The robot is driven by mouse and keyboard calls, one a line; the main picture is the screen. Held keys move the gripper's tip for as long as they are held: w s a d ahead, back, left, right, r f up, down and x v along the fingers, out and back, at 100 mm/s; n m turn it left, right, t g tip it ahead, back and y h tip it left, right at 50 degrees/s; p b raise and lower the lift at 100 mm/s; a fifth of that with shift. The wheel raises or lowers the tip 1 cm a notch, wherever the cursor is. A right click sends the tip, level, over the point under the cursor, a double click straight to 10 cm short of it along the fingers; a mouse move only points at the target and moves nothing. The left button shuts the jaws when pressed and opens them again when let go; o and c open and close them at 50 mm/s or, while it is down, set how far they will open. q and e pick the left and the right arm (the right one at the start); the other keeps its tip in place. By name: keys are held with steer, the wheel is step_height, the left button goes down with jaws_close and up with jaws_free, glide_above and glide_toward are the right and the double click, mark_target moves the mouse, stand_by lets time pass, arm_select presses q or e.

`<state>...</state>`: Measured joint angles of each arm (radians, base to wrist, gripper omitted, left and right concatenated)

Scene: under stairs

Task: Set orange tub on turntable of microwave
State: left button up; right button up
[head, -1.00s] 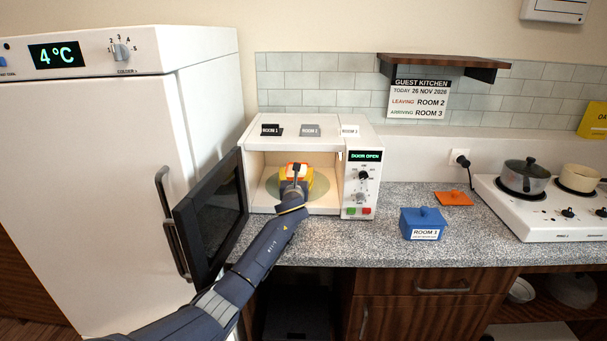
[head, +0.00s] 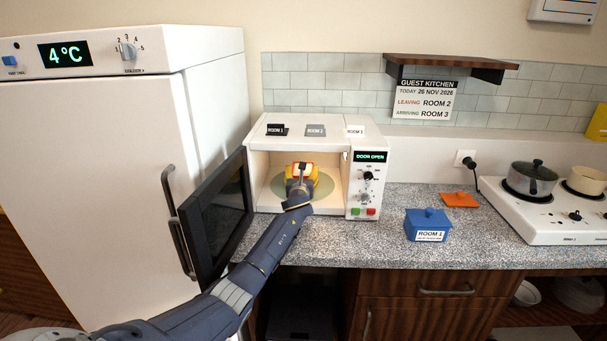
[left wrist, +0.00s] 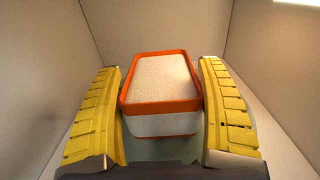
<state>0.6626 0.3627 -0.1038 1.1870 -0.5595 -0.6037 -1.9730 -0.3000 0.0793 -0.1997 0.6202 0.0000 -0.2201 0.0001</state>
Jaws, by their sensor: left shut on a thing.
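The orange tub (left wrist: 162,97) has an orange rim, pale sides and a pale granular filling, with no lid on it. My left gripper (head: 300,178) reaches through the open front of the microwave (head: 279,130) and is shut on the tub, one yellow finger on each side in the left wrist view (left wrist: 160,105). The tub is over the pale green turntable (head: 326,187); I cannot tell whether its base touches it. In the head view the gripper hides most of the tub. My right gripper is not in view.
The microwave door (head: 220,215) stands open on the left, near my left arm and the fridge (head: 95,190). A blue lidded tub (head: 428,232) and a flat orange lid (head: 460,200) lie on the counter (head: 400,255). A hob (head: 545,225) with pots is at right.

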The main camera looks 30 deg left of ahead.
arm_select(q)
steer(key=o, duration=1.6)
steer(key=shift+f, duration=0.1)
steer(key=shift+c, duration=0.2)
steer(key=v, duration=1.2)
steer(key=shift+d, duration=0.1)
